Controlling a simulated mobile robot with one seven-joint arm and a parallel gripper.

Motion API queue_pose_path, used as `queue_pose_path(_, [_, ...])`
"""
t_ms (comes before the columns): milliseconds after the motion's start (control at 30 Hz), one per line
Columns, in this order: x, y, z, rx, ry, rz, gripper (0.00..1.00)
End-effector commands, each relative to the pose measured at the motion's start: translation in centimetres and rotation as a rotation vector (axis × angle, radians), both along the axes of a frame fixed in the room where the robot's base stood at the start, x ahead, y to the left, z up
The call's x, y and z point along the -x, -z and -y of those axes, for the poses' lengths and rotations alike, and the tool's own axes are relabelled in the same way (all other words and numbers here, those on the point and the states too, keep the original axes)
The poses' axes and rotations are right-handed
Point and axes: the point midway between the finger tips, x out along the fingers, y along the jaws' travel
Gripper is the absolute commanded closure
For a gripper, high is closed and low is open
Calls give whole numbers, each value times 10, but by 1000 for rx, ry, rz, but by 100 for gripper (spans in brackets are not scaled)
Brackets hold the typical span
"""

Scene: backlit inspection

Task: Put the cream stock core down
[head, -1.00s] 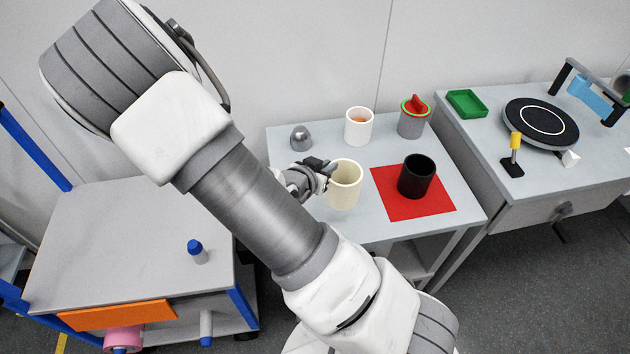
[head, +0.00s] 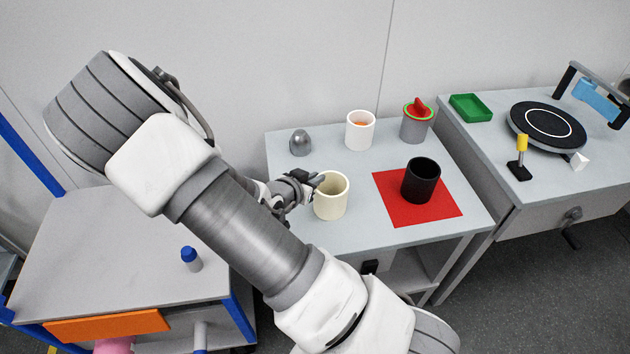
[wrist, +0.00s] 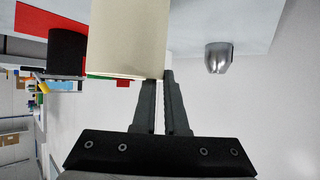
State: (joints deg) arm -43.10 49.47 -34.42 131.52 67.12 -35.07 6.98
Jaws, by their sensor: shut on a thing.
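The cream stock core (head: 331,204) is an open hollow cylinder, upright over the front left part of the small grey table (head: 370,238). My gripper (head: 316,182) reaches it from the left and is shut on its rim. In the wrist view the core (wrist: 126,40) fills the top middle, with the fingertips (wrist: 160,76) at its rim. I cannot tell whether its base touches the table.
A black cylinder (head: 421,182) stands on a red mat (head: 395,210) to the right. A white cup (head: 360,132), a grey pot with a red and green top (head: 416,126) and a metal dome (head: 300,143) stand behind. Bare tabletop lies between core and mat.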

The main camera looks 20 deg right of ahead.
Motion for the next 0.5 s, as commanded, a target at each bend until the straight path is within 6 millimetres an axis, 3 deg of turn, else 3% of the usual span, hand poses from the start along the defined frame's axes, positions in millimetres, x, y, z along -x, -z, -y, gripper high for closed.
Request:
queue_pose_path(167, [0,1,0,1,0,1,100])
queue_pose_path(200, [0,1,0,0,0,0,86])
queue_pose_path(333, [0,1,0,0,0,0,63])
queue_pose_path(367, [0,1,0,0,0,0,59])
queue_pose_path(500, [0,1,0,0,0,0,59])
